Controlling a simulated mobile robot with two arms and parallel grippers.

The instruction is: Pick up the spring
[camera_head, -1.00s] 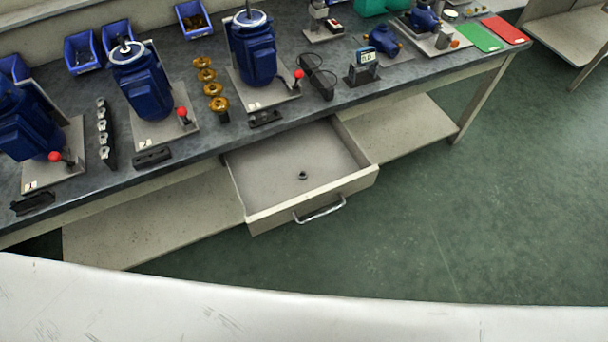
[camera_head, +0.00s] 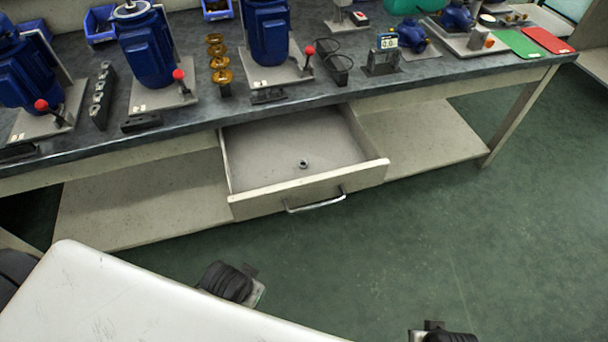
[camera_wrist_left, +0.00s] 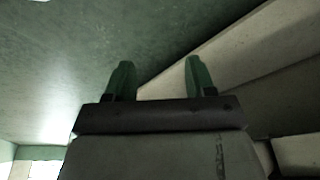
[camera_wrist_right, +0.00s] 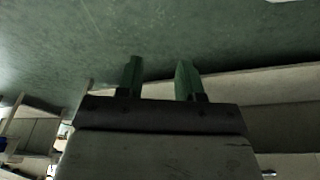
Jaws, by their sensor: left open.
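A small dark ring-like part, which looks like the spring (camera_head: 304,163), lies alone on the floor of the pulled-out drawer (camera_head: 310,194) in the head view. It is too small to make out coils. My left gripper (camera_wrist_left: 158,65) shows in the left wrist view with its two green fingers apart and nothing between them. My right gripper (camera_wrist_right: 159,65) shows in the right wrist view, its fingers also apart and empty, with a narrower gap. Neither wrist view shows the spring. I cannot make out either gripper near the drawer in the head view.
The drawer hangs under the grey workbench (camera_head: 400,85), its handle (camera_head: 316,203) facing the open green floor (camera_head: 430,235). Blue motors (camera_head: 146,50), red-knobbed levers and brass parts (camera_head: 219,62) stand on the bench above. A lower shelf (camera_head: 140,205) runs beneath it.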

